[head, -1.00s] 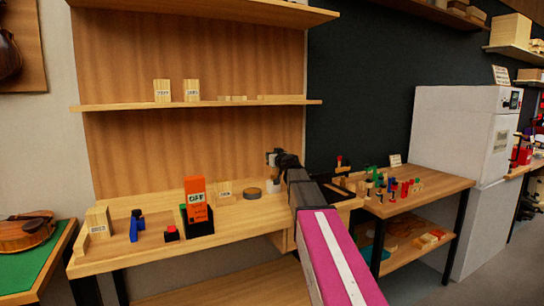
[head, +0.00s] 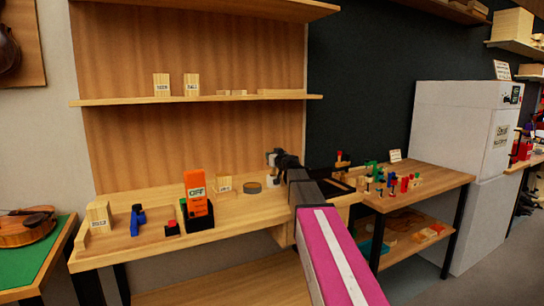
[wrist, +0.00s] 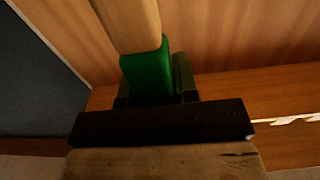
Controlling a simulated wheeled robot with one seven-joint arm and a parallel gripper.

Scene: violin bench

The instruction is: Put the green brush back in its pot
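The green brush shows in the wrist view as a green part (wrist: 147,72) with a pale wooden length beyond it. My gripper (wrist: 155,88) has its dark fingers on either side of the green part and appears closed on it. In the head view my gripper (head: 284,160) is at the right end of the workbench, above its top. The brush cannot be made out there. A small whitish thing shows just below the gripper, too small to tell whether it is the pot. I cannot identify the pot for certain in either view.
On the workbench (head: 150,252) stand an orange box (head: 196,190) in a black holder, a blue tool (head: 138,219), a wooden block (head: 98,216) and a dark round tin (head: 252,188). A shelf (head: 200,101) runs above. A side table (head: 440,178) at right holds several small coloured items.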

